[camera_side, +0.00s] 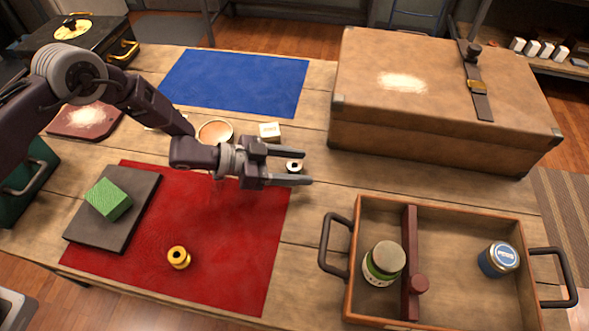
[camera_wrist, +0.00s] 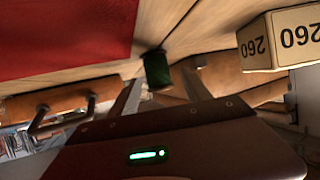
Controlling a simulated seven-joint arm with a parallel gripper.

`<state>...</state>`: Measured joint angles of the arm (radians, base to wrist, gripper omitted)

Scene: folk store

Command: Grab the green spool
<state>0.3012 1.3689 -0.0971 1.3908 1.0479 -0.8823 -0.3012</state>
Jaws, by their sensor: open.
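The green spool (camera_wrist: 157,69) shows dark green in the wrist view, standing on the wooden table just beyond and between my gripper's two fingers. In the side view a small spool (camera_side: 294,166) with a pale top and dark hole sits between the finger tips, partly hidden by them; its green side is hard to see there. My gripper (camera_side: 309,167) is open, its fingers pointing right and spread on either side of the spool. In the wrist view my gripper (camera_wrist: 163,80) holds nothing. I cannot tell whether a finger touches the spool.
A yellow spool (camera_side: 179,257) lies on the red mat (camera_side: 225,270). A large case (camera_side: 430,145) and a handled tray (camera_side: 452,205) with jars are to the right.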

